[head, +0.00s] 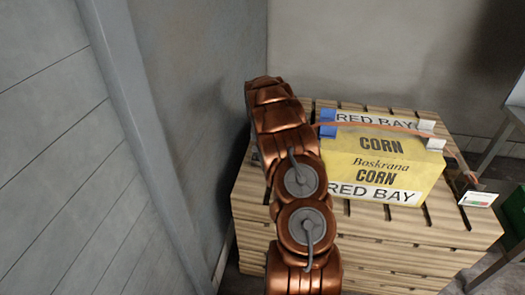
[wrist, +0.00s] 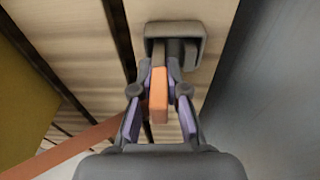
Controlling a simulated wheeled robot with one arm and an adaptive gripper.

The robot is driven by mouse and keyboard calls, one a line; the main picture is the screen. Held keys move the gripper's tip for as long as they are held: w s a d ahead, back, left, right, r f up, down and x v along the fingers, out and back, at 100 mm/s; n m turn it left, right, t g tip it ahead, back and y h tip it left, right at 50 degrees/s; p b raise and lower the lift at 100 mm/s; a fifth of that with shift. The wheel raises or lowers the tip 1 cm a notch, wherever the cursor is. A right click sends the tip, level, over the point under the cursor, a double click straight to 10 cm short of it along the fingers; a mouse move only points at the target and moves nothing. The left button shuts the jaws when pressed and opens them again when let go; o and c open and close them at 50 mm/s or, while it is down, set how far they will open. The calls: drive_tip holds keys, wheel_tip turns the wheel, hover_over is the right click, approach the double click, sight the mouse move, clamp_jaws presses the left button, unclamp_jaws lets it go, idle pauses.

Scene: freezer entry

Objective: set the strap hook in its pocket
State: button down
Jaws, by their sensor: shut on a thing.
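In the wrist view my gripper (wrist: 159,82) is shut on the orange strap hook (wrist: 158,97). The dark grey pocket (wrist: 150,45) sits on the pallet's wood just beyond the fingertips. The hook points toward the pocket's opening; a grey piece shows inside the opening, and I cannot tell whether it is the hook's tip. The orange strap (wrist: 80,148) runs in from the lower left. In the head view the strap (head: 380,127) crosses the yellow corn carton (head: 375,163); my arm hides the gripper, the hook and the pocket.
The carton stands on stacked slatted pallets (head: 465,236). Blue (head: 328,123) and pale (head: 435,144) corner guards sit under the strap. A white label (head: 478,199) is at the right pallet edge. A grey wall (head: 195,95) stands close on the left, with a green crate (head: 515,208) far right.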

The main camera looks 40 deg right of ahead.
drive_tip(key=shift+f, duration=0.3)
drive_tip(key=c, duration=1.1)
unclamp_jaws()
drive_tip(key=shift+r, duration=0.1)
drive_tip(key=r, duration=0.4)
drive_tip(key=a+r, duration=0.1)
drive_tip(key=r, duration=0.6)
drive_tip(key=shift+s+a+r, duration=0.3)
drive_tip(key=shift+s+r, duration=0.05)
drive_tip(key=shift+s, duration=0.05)
drive_tip(key=shift+a, duration=0.1)
